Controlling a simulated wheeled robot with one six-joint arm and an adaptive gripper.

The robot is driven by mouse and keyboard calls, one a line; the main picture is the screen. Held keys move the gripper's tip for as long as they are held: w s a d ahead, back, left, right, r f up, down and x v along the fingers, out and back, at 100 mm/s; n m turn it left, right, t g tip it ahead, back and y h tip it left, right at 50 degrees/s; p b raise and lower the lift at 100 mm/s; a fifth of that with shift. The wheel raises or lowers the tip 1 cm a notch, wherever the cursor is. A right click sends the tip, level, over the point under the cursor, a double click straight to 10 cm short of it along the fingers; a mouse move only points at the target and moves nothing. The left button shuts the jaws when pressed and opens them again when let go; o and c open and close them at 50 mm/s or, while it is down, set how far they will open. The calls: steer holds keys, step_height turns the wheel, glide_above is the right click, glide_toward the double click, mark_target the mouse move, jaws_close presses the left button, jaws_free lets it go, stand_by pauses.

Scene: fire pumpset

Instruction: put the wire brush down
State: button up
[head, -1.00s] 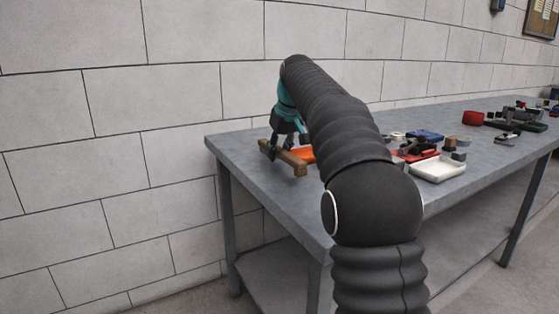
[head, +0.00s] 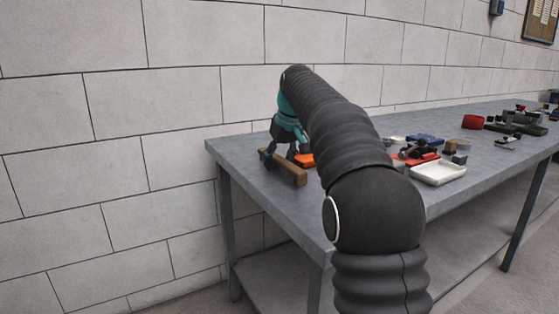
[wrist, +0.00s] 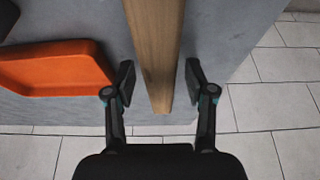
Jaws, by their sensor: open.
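The wire brush (head: 288,170) shows as a long wooden bar at the near left end of the grey workbench, seemingly lying on its top; its bristles are not visible. In the wrist view the wooden bar (wrist: 158,45) runs between the fingers, its near end close to the bench edge. My gripper (wrist: 160,80) is open around it, with a gap to the bar on both sides. In the head view my gripper (head: 283,154) is low over the brush, partly hidden by my arm.
An orange tray (wrist: 50,68) lies left of the brush in the wrist view. On the bench (head: 235,150), a white tray (head: 440,173), a red tray with dark parts, a blue item (head: 424,139) and a red block (head: 473,121) stand farther right. A block wall runs behind.

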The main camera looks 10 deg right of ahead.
steer(key=p+v, duration=0.3)
steer(key=v, duration=0.9)
